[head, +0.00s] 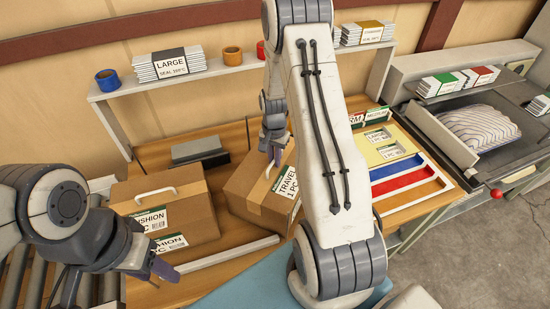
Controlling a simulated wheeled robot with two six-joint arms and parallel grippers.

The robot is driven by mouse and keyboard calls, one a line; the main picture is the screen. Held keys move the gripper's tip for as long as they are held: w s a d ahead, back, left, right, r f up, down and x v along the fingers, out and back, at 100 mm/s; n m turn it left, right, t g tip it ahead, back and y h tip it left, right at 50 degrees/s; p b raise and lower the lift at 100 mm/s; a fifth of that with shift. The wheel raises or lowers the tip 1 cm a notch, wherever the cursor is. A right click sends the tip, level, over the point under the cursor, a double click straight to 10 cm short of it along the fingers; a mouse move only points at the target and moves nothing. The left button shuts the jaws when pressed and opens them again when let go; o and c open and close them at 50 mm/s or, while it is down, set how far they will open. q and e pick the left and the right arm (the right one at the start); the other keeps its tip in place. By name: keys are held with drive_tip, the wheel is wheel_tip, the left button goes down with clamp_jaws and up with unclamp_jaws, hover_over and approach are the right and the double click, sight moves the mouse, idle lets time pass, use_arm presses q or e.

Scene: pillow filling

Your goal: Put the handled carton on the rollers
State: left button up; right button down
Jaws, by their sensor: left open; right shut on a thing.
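A brown carton labelled TRAVEL 1 PC (255,190) sits at the middle of the wooden bench, partly hidden by my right arm. My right gripper (274,152) is at its top and shut on it, seemingly at a white handle there; the exact grip is hard to see. A second brown carton labelled CUSHION (190,205), with a white handle (155,194) on top, stands to the left. My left gripper (158,275) is open and empty in front of the cushion carton. The rollers (35,282) are at the lower left, partly behind my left arm.
A pale rail (230,252) runs along the bench's front edge. A grey block (197,150) lies behind the cartons. A tray with blue, red and yellow strips (405,180) is right of my arm. A shelf (205,70) with tape rolls and bag stacks is behind.

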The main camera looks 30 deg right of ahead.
drive_tip(key=shift+f, duration=0.1)
drive_tip(key=c, duration=0.9)
unclamp_jaws()
